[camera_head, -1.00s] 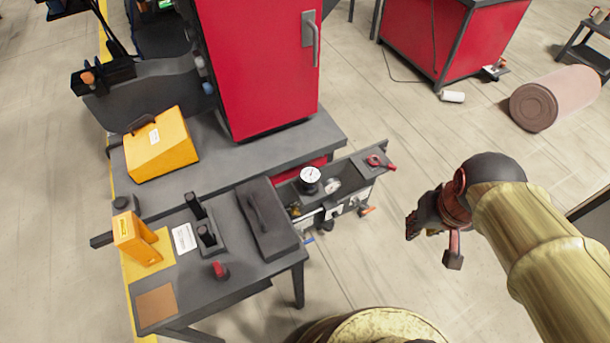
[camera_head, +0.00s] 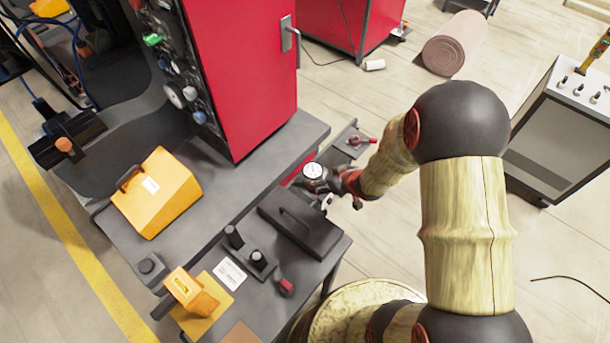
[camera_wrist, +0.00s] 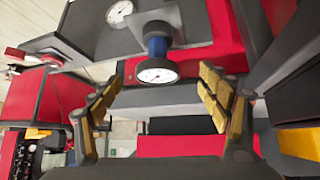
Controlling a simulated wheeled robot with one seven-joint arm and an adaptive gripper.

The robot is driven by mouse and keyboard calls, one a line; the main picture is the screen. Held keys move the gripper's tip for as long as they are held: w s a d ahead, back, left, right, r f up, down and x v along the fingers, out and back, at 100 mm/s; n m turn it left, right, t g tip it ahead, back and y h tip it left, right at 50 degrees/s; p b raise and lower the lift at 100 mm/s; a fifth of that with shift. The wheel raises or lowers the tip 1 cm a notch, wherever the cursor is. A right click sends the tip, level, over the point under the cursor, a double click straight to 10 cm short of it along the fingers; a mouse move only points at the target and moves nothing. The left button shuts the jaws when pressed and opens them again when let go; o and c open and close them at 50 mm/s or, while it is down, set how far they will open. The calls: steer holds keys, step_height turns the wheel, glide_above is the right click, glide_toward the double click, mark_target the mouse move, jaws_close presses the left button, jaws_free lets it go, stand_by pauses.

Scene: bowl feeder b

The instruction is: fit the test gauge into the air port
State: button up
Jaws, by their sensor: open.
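A round white-faced gauge (camera_wrist: 156,74) with a dark rim and a blue stem shows in the wrist view. Its stem meets a dark cylindrical fitting (camera_wrist: 157,24). A second white dial (camera_wrist: 119,12) sits to its upper left. I cannot tell which is the test gauge. In the head view one white dial (camera_head: 314,170) shows at the narrow side tray, right beside my gripper (camera_head: 345,184). In the wrist view my gripper (camera_wrist: 160,79) is open, its yellow-padded fingers either side of the gauge, with visible gaps. I cannot make out the air port.
A dark lidded block with a handle (camera_head: 301,226) lies on the bench just left of my gripper. A red cabinet (camera_head: 241,75) stands behind. A yellow case (camera_head: 157,193) rests on the bench. A red-handled part (camera_head: 361,140) sits at the tray's far end.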

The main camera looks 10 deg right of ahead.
mark_target(314, 171)
steer(key=shift+w+a+r, duration=0.15)
steer(key=shift+w+a, duration=0.05)
steer(key=shift+w, duration=0.1)
steer(key=shift+b+x, duration=0.65)
steer(key=shift+x, duration=0.6)
steer(key=x, duration=0.1)
steer(key=b+x, duration=0.1)
steer(key=x, duration=0.1)
steer(key=b+x, duration=0.1)
steer(key=x, duration=0.1)
steer(key=shift+w+d+r, duration=0.15)
steer(key=shift+w+r, duration=0.15)
steer(key=shift+w, duration=0.1)
steer(key=shift+c, duration=1.1)
steer(key=c, duration=1.1)
steer(key=shift+c, duration=0.6)
steer(key=shift+r, duration=0.15)
